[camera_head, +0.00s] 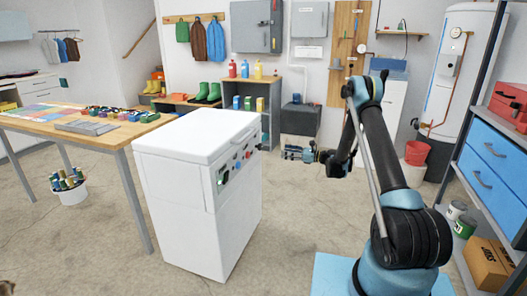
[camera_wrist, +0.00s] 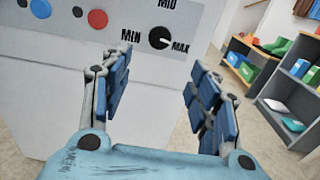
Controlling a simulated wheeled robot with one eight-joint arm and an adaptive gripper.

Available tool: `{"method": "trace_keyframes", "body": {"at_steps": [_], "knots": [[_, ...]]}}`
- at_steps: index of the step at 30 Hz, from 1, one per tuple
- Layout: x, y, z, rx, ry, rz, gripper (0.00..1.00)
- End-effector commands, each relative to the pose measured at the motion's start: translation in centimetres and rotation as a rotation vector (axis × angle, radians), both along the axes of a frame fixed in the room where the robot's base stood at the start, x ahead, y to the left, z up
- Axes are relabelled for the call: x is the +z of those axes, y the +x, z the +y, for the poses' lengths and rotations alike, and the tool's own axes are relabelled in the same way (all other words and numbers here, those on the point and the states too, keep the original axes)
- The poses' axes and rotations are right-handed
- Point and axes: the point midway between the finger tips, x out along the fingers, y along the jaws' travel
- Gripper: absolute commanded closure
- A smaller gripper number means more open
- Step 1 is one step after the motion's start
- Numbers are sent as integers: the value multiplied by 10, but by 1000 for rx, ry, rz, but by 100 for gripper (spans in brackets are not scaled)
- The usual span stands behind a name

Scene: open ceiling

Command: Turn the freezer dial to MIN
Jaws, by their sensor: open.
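The white chest freezer (camera_head: 190,190) stands left of centre in the head view, with its lid closed. Its front panel (camera_head: 236,163) carries the controls. In the wrist view the black freezer dial (camera_wrist: 159,38) sits on the grey panel strip (camera_wrist: 190,14), with MIN printed to its left, MID above and MAX to its right. A light mark on the dial points right, toward MAX. My gripper (camera_wrist: 157,100) is open and empty, its blue-padded fingers spread below and either side of the dial, apart from it. In the head view my gripper (camera_head: 297,153) is right of the freezer.
A red button (camera_wrist: 97,19) and a blue button (camera_wrist: 41,8) sit on the panel left of MIN. A grey shelf (camera_head: 262,105) stands behind the freezer, and a wooden worktable (camera_head: 75,127) is to its left.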

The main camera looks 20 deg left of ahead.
Motion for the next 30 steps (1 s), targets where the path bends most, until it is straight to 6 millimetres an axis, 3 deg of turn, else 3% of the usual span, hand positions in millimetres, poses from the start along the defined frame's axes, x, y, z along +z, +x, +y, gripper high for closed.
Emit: {"method": "trace_keyframes", "body": {"at_steps": [18,24,30], "knots": [[0,9,110,2,0,-1,44],[0,11,134,1,0,-2,44],[0,12,144,0,0,-2,44]]}}
